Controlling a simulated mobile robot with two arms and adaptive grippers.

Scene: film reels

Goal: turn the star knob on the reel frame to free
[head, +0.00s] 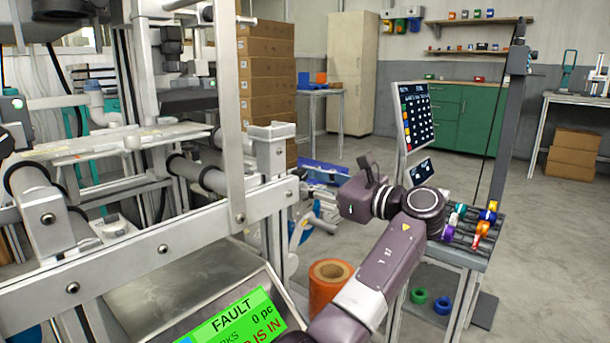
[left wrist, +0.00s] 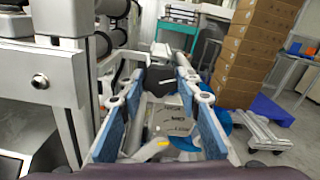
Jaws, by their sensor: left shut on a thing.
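In the left wrist view, my left gripper (left wrist: 162,76) has its two blue-padded fingers on either side of a dark knob (left wrist: 163,82), which appears to be the star knob, and is shut on it. The knob's lobes and turn position are hard to make out. In the head view my left arm reaches over from the bottom, and its wrist points left toward the machine; the fingertips and knob cannot be made out there. The reel frame (head: 165,247) fills the left side, with rollers and pale metal bars. My right gripper is not in view.
A green screen (head: 235,318) at the bottom reads FAULT and 0 pc. An orange roll (head: 330,285) stands by my arm. A bench with coloured parts (head: 485,225) and a touchscreen (head: 417,118) are on the right. Cardboard boxes (head: 265,80) are stacked behind. Open floor lies beyond.

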